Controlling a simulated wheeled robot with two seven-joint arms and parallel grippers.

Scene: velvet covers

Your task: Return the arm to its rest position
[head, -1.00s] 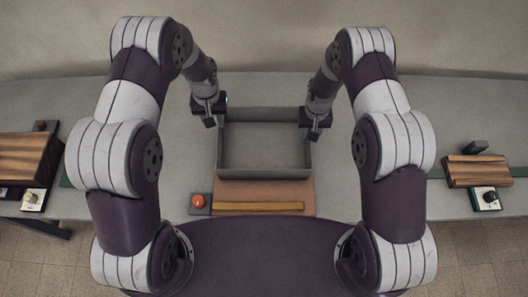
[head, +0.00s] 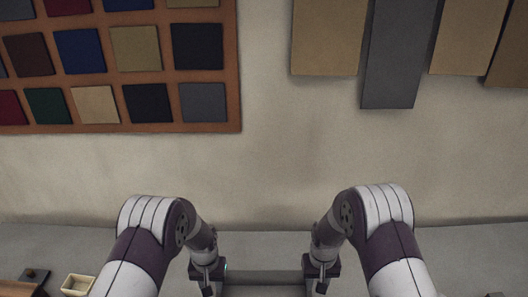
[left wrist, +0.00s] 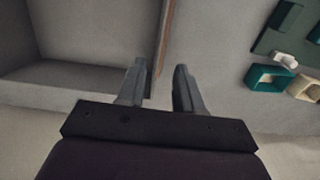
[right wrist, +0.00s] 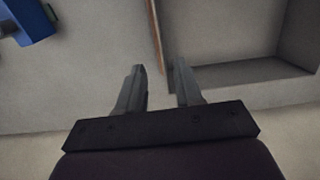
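My left gripper (head: 208,288) hangs at the left end of the grey tray (head: 262,277) in the head view. My right gripper (head: 319,287) hangs at its right end. In the left wrist view the fingers of my left gripper (left wrist: 157,88) are apart with nothing between them, and the grey tray (left wrist: 80,72) lies to their left. In the right wrist view the fingers of my right gripper (right wrist: 160,88) are also apart and empty, and the tray (right wrist: 235,78) lies to their right. The visible part of the tray is bare. Both arms are bent in a mirrored pose.
A board of coloured fabric swatches (head: 120,128) and hanging panels (head: 390,80) are on the wall. A small cream box (head: 78,284) stands at the left. Teal (left wrist: 268,78) and blue (right wrist: 30,25) things lie away from the grippers.

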